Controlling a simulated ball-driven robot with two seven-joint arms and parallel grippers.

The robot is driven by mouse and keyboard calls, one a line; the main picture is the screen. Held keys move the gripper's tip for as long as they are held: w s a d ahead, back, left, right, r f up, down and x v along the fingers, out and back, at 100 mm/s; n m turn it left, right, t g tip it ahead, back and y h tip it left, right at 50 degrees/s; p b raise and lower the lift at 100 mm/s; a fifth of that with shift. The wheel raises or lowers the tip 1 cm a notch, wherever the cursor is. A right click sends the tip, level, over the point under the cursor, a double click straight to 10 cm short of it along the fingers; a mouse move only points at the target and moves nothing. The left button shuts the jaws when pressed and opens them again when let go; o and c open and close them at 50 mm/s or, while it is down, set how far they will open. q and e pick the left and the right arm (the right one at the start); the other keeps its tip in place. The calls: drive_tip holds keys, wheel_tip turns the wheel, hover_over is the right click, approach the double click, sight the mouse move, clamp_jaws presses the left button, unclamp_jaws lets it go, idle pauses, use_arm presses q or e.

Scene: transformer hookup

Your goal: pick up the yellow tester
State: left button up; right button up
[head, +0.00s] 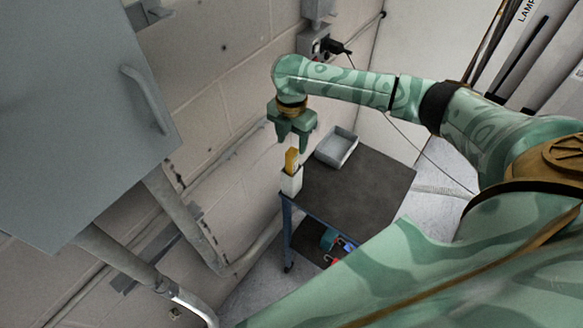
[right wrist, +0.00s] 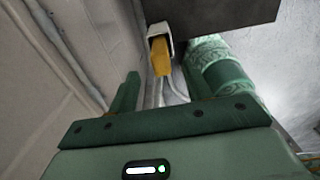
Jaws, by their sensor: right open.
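The yellow tester (head: 291,159) stands upright in a white holder (head: 291,182) at the near left corner of a dark-topped cart. Its lower part is hidden in the holder. My right gripper (head: 291,145) points down just above the tester, open and empty, with its fingers apart. In the right wrist view the tester (right wrist: 160,57) shows ahead of the open right gripper (right wrist: 162,84), with the white holder (right wrist: 159,31) around its far end. I see no contact between the fingers and the tester. My left gripper is not in view.
The cart (head: 357,188) has a grey tray (head: 337,147) at its back edge; the rest of its top is bare. A block wall (head: 215,70) runs close behind the holder. A grey cabinet (head: 75,110) fills the left. Coloured items lie on the lower shelf.

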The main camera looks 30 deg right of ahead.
sight(292, 160)
wheel_tip(292, 160, down, 8)
drive_tip(key=shift+f+b, duration=0.15)
drive_tip(key=shift+b, duration=0.7)
drive_tip(key=c, duration=1.1)
